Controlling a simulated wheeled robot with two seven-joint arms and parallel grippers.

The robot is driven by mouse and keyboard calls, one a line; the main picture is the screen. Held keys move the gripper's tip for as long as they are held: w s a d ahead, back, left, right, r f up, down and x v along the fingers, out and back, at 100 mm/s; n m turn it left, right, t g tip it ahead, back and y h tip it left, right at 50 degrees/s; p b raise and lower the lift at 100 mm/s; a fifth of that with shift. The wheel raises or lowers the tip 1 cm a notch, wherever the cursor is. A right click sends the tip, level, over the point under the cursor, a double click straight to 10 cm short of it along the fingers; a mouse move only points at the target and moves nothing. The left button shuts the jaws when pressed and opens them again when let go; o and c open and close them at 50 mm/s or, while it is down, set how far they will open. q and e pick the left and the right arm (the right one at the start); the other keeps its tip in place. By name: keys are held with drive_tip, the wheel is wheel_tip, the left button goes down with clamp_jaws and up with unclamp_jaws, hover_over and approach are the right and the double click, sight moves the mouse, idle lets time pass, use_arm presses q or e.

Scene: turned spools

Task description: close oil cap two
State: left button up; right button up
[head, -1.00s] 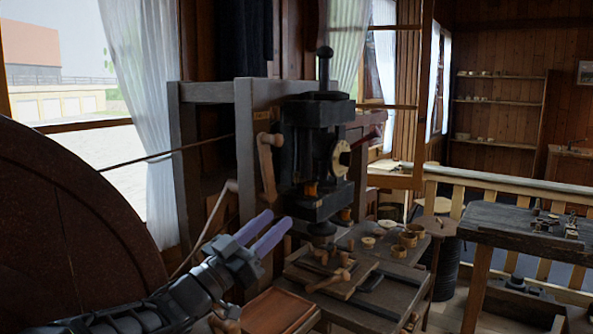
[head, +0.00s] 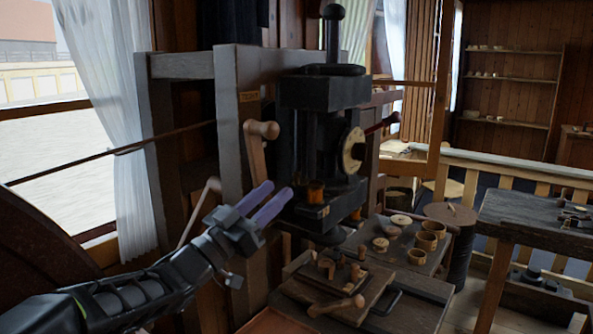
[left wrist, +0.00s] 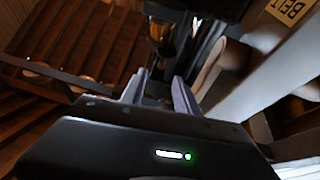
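The black lathe-like machine (head: 330,92) stands on a grey wooden frame in the head view. Two small brass-coloured oil cups sit low on it: a nearer one (head: 316,192) and one farther right (head: 355,214). Which is number two, and whether their lids are open, I cannot tell. My left gripper (head: 277,192) has its two purple fingers apart and empty, just left of the nearer cup and not visibly touching it. In the left wrist view, the fingers (left wrist: 160,88) point towards a brass-coloured cup (left wrist: 166,47) on the dark machine. My right gripper is not in view.
A wooden-handled lever (head: 258,145) stands close above my left gripper. A BELT label (left wrist: 290,8) marks the frame post. A bench with a wooden board (head: 340,290), mallet and turned pieces (head: 393,232) lies below. A second table (head: 540,215) is at right.

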sight(294, 175)
use_arm(q)
drive_tip(key=p+x, duration=0.3)
drive_tip(key=x, duration=0.5)
drive_tip(key=shift+w+f, duration=0.1)
drive_tip(key=shift+f, duration=0.05)
drive_tip(key=shift+c, duration=0.4)
clamp_jaws()
